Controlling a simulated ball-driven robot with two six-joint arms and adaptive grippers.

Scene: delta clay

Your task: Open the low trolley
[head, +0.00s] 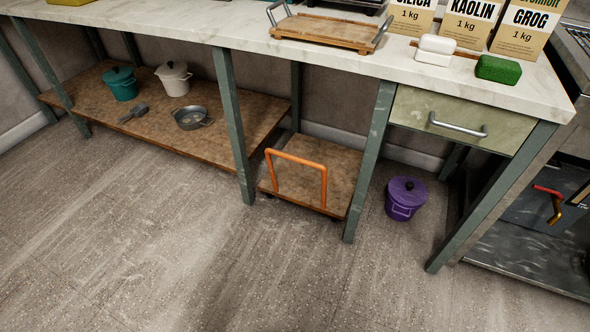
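The low trolley (325,160) is a flat brown board on small casters with an orange bar handle (296,157) standing at its front edge. It stands on the floor under the worktable, between two green-grey table legs. Its front edge is about level with those legs, and its far part lies under the tabletop. Nothing lies on the board. Neither of my grippers shows in the head view.
A purple lidded pot (405,199) stands on the floor right of the trolley, beyond a table leg (369,162). A low shelf (150,137) with pots is on the left. A drawer (461,119) is above right. The floor (200,260) in front is clear.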

